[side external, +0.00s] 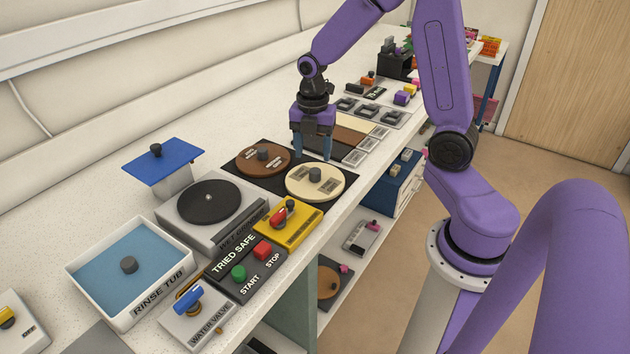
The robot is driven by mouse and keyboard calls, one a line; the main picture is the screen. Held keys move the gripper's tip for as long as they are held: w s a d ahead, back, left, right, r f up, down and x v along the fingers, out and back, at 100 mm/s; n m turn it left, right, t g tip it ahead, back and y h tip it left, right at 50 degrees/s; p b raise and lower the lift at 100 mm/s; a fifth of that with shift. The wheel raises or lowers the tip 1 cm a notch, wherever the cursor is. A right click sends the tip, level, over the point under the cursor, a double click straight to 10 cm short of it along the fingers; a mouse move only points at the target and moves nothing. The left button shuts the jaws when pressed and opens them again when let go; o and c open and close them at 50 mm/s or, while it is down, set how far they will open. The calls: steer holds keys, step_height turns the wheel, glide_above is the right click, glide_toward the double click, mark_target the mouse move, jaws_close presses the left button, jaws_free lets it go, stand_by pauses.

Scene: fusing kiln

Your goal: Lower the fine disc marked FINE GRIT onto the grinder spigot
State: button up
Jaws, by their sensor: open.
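Two discs with dark centre knobs lie on a black mat (345,199): a brown disc (246,163) and a cream disc (327,188). Both carry small labels that are too small to read, so I cannot tell which says FINE GRIT. The grinder (176,211) is a pale grey box with a black round plate (225,206) and a small spigot (209,196) at its centre. My gripper (313,156) points down with its fingers apart and nothing between them. In the picture it is above and behind the cream disc, right of the brown one; its exact height is unclear.
The rinse tub (84,285), a blue-topped stand (165,166), a START/STOP panel (250,279), a yellow switch box (300,229) and the water valve (200,330) surround the grinder. Several tiles and small trays (371,111) lie farther along the bench. The bench's back strip is clear.

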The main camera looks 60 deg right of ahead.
mark_target(315, 170)
steer(key=shift+s+d+f, duration=0.1)
steer(key=shift+d+f, duration=0.05)
steer(key=shift+f, duration=1.25)
steer(key=shift+s+d+f, duration=0.1)
steer(key=shift+f, duration=1.25)
jaws_close()
steer(key=shift+w+r, duration=0.1)
steer(key=shift+r, duration=0.1)
